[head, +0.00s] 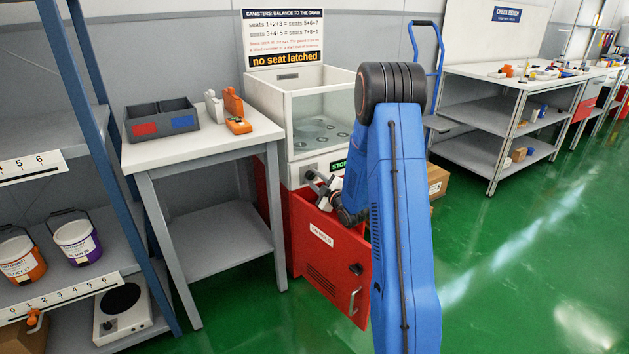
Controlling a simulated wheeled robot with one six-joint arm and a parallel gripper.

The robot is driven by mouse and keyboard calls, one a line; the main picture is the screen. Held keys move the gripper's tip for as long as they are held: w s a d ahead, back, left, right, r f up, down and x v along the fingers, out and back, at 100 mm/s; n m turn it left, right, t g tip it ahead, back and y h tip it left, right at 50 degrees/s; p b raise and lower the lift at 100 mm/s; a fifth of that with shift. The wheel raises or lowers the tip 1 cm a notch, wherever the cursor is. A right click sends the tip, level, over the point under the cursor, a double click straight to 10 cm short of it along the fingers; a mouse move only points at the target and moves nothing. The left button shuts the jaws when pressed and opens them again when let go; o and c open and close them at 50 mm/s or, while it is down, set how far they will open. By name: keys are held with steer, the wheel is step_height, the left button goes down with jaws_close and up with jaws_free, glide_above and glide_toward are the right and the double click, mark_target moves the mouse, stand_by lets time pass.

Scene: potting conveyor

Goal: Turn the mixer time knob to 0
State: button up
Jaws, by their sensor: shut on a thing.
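The mixer (298,118) is a white cabinet with a glazed upper chamber above a red base, at the middle of the head view. Its front control strip carries a small dark display with green letters (338,165), partly covered by my arm. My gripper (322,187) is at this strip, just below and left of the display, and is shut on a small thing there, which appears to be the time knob. The knob itself is mostly hidden by the fingers, so its pointer and scale cannot be read.
A red door (330,250) with a handle stands below my gripper. Left is a grey table (200,142) with a divided bin (161,120) and an orange tool (236,112). A blue-framed shelf (110,130) stands nearer left. The green floor at right is open.

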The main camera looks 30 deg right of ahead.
steer(key=n, duration=0.6)
steer(key=shift+n, duration=0.3)
steer(key=n, duration=0.6)
steer(key=shift+n, duration=0.3)
steer(key=o, duration=1)
steer(key=shift+o, duration=0.2)
steer(key=shift+s, duration=0.1)
steer(key=s, duration=1.7)
steer(key=shift+d, duration=0.25)
steer(key=shift+s, duration=0.1)
